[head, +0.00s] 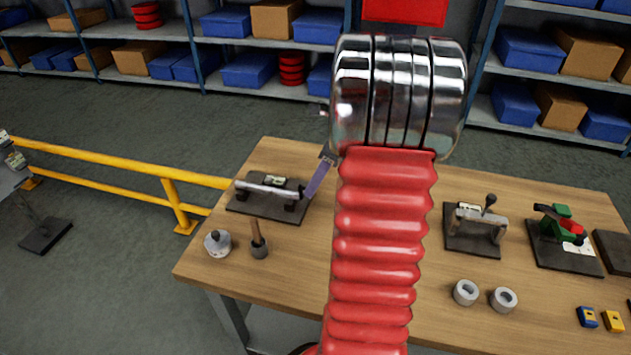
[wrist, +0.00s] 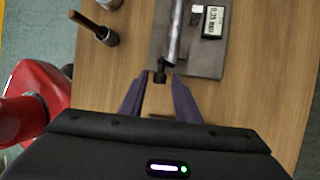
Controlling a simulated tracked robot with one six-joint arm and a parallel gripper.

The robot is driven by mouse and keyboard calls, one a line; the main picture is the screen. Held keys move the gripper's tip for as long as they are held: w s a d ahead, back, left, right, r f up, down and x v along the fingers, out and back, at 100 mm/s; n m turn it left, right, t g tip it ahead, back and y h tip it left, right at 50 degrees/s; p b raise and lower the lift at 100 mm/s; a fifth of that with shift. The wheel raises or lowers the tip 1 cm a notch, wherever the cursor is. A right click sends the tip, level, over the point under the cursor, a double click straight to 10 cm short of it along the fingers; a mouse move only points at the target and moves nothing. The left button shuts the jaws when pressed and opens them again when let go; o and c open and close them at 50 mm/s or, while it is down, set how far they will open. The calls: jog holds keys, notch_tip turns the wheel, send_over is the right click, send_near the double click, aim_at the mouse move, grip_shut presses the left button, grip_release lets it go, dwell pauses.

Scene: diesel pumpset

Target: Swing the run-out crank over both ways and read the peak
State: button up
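The run-out fixture is a dark base plate (head: 240,207) with a bright metal shaft (head: 265,188) lying across it, at the table's left back. In the wrist view the shaft (wrist: 176,32) ends in a small dark crank piece (wrist: 160,73). A small display (wrist: 214,22) stands beside the shaft; its digits are too small to read surely. My gripper (wrist: 158,82) has its two purple fingers apart, with the dark crank piece at or just beyond the gap between the tips. I cannot tell whether they touch it. In the head view one purple finger (head: 317,179) shows at the fixture's right end.
A brown-handled tool in a cup (head: 258,243) and a knobbed metal cylinder (head: 218,243) stand in front of the fixture. A lever fixture (head: 475,248), a green-and-red fixture (head: 558,222) and two grey rings (head: 465,292) are to the right. A yellow rail (head: 110,158) meets the table's left.

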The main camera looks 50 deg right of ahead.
grip_shut()
jog(key=shift+a, duration=0.1)
jog(key=shift+s+a+f+n+t+h, duration=0.1)
jog(key=shift+s+a+n+t+h, duration=0.2)
jog(key=shift+h, duration=0.4)
jog(key=shift+s+a+f+t+h, duration=0.1)
jog(key=shift+a+t+h, duration=0.25)
jog(key=shift+h, duration=0.35)
jog(key=shift+o, duration=0.9)
grip_release()
jog(key=shift+r, duration=0.15)
jog(key=v, duration=1.3)
jog(key=shift+r, duration=0.25)
jog(key=shift+s, duration=0.15)
